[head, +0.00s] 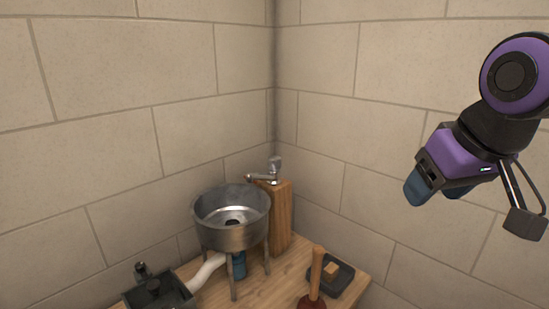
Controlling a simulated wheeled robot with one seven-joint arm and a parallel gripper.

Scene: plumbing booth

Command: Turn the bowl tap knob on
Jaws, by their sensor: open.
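The metal bowl (232,218) stands on thin legs on the wooden table, near the corner of the walls. The tap (262,178) sits on top of a wooden post (279,215) behind and to the right of the bowl, its spout pointing left over the bowl's rim. The tap knob (275,163) is a small pale, clear-looking piece on top of the tap; its turn position is too small to tell. My gripper (436,191) is at the upper right, high above the table and well apart from the tap. Its blue fingers are open, with nothing seen between them.
A plunger with a wooden handle (316,271) stands at the table's front. A black box-like fitting (157,291) is at the lower left, with a white pipe (207,270) running toward the bowl. The air between gripper and tap is clear.

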